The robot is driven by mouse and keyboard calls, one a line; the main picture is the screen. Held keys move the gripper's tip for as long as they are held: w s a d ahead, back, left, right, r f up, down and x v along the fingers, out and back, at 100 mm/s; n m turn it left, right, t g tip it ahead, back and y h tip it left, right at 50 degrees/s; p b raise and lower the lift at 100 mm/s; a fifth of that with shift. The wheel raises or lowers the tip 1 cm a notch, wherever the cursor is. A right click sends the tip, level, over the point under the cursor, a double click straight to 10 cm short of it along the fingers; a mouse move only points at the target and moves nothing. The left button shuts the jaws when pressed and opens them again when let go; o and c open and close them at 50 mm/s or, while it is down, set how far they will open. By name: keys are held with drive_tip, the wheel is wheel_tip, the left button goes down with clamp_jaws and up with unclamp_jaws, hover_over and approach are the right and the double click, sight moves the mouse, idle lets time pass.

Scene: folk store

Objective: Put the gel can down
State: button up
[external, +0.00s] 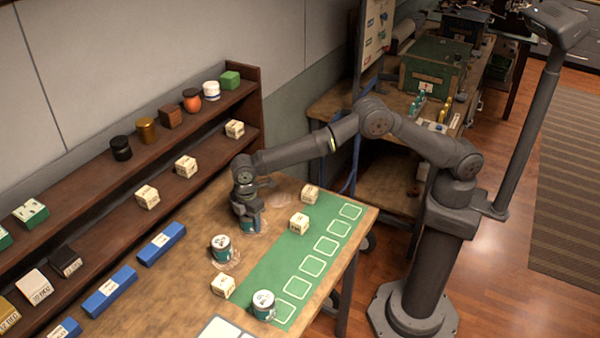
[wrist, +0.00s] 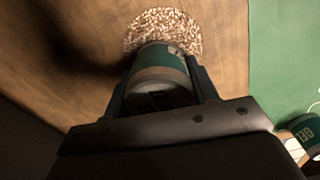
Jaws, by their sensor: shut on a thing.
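My gripper (external: 246,222) points down over the wooden table, left of the green mat (external: 262,262). It is shut on a teal gel can (wrist: 163,60) with a pale band and lid, which sits between the two fingers in the wrist view. In the external view the held can is mostly hidden by my gripper, low over the table near a pale round patch. In the wrist view a speckled round patch (wrist: 165,22) lies just beyond the can. I cannot tell whether the can touches the surface.
A second teal can (external: 221,248) stands close by, and a third (external: 263,305) stands at the mat's near end. Cream boxes (external: 299,222) stand around the mat, which has several outlined squares. Blue boxes (external: 162,244) line the shelf side. A two-tier shelf (external: 170,150) runs along the wall.

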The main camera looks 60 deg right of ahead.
drive_tip(key=o, duration=1)
drive_tip(key=shift+f, duration=0.1)
drive_tip(key=shift+o, duration=0.2)
wheel_tip(320, 180, up, 12)
drive_tip(key=shift+r, duration=0.15)
wheel_tip(320, 180, down, 12)
drive_tip(key=shift+f, duration=0.15)
drive_tip(key=shift+r, duration=2)
